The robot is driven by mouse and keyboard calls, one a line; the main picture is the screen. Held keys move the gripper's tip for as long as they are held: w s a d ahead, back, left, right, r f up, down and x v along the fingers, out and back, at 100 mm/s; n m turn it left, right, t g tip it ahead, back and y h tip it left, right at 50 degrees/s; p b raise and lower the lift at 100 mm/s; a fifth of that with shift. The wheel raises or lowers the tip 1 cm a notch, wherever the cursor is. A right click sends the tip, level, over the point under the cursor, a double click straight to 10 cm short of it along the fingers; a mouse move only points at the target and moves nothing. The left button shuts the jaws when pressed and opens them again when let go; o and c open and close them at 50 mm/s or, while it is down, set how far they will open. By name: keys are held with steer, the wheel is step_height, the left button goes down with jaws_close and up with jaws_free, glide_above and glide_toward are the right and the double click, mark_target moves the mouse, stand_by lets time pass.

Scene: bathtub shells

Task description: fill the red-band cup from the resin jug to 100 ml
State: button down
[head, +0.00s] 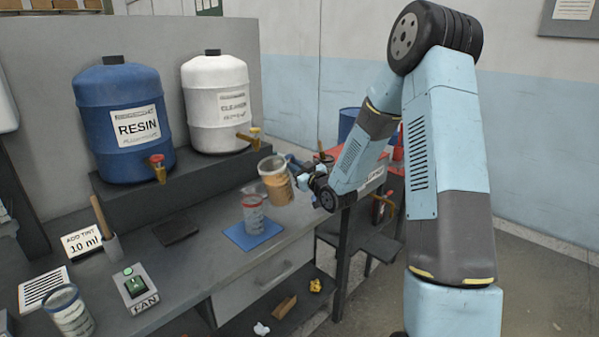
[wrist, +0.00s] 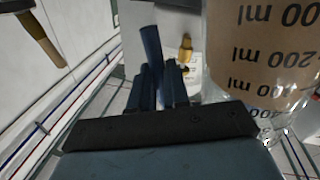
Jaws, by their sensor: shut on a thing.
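The resin jug (head: 276,184) is clear and holds tan liquid. It is in the air just above and to the right of the red-band cup, leaning slightly left. In the wrist view the jug (wrist: 262,70) fills the right side, its ml marks upside down. My gripper (head: 297,170) is shut on the jug at its right side; the fingers (wrist: 165,85) also show in the wrist view. The red-band cup (head: 254,216) is clear with red markings and stands upright on a blue mat (head: 256,236). Its fill level is too small to read. No pouring stream shows.
A blue RESIN drum (head: 122,130) and a white CLEANER drum (head: 215,105) stand on a raised shelf behind, taps forward. A blue-rimmed cup (head: 70,312), a FAN switch (head: 135,284) and an ADD TINT 10 ml card (head: 82,242) are on the left. A dark pad (head: 177,231) lies mid-bench.

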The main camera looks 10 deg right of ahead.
mark_target(285, 158)
steer(key=shift+s+a+r+n, duration=0.1)
steer(key=shift+a+r+n, duration=0.05)
steer(key=shift+r+n, duration=0.35)
steer(key=shift+s+a+r+n, duration=0.1)
steer(key=shift+a+r+n, duration=0.05)
steer(key=shift+r+n, duration=0.3)
steer(key=shift+s+a+r+n+t+y, duration=0.15)
steer(key=shift+s+a+r+n, duration=0.25)
steer(key=shift+n, duration=0.35)
steer(key=shift+s+a+r+n+t+y, duration=0.1)
steer(key=shift+s+a+r+n+y, duration=0.1)
steer(key=shift+a+n, duration=0.45)
steer(key=shift+s+a+r+n+t+y, duration=0.15)
steer(key=shift+s+a+r+n, duration=0.15)
steer(key=shift+n, duration=0.55)
steer(key=shift+s+a+r+n, duration=0.15)
steer(key=shift+s+n, duration=0.15)
steer(key=shift+s+a+r+n+y, duration=0.15)
steer(key=shift+a+r+n, duration=0.05)
steer(key=shift+r+n, duration=0.35)
steer(key=shift+s+a+r+n+y, duration=0.15)
steer(key=shift+a+r+n+y, duration=0.1)
steer(key=shift+r+n, duration=0.35)
steer(key=shift+s+a+r+n+y, duration=0.1)
steer(key=shift+s+a+r+n, duration=0.1)
steer(key=shift+r+n, duration=0.35)
stand_by(2.8)
